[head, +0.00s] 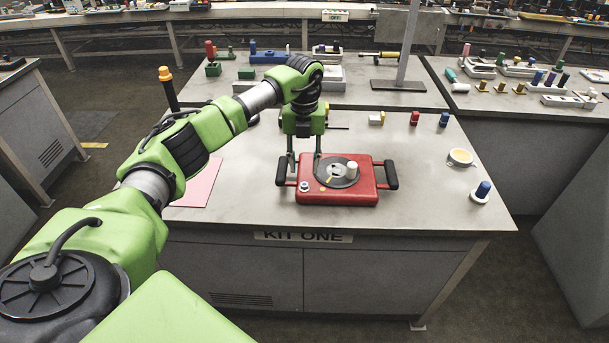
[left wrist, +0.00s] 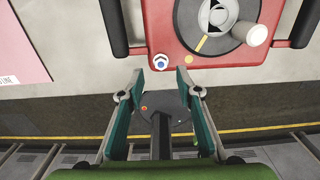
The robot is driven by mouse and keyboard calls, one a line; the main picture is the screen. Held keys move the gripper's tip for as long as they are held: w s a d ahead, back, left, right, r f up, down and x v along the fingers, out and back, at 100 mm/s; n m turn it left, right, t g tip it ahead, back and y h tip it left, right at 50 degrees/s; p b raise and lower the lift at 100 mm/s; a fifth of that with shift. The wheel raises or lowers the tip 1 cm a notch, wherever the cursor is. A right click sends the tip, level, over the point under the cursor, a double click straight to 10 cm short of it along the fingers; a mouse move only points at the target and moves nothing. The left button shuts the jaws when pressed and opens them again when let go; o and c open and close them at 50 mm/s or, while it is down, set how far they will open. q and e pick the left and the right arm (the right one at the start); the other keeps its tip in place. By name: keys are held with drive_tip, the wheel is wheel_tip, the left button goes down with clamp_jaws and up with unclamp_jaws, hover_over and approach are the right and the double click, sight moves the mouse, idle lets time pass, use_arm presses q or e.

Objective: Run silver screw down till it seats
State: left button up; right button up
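A red box (head: 362,196) with black side handles sits on the near table, and it fills the top of the left wrist view (left wrist: 160,30). A small round silver piece (head: 304,186) with a bluish centre, which looks like the silver screw, is at its front left corner. In the left wrist view this piece (left wrist: 160,62) lies just past the fingertips, lined up with the gap between them. My left gripper (head: 304,168) points down over the box's left part, open and empty. Whether its fingertips touch the box is unclear. My right gripper is out of view.
On the box are a grey dial (head: 335,168) with a yellow mark and a white knob (head: 352,169). A pink sheet (head: 198,186) lies left. The table between is bare.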

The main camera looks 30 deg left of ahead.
sight(304, 183)
use_arm(q)
wheel_tip(304, 183, down, 6)
drive_tip(key=shift+f+p, duration=0.1)
drive_tip(key=shift+p, duration=0.45)
clamp_jaws()
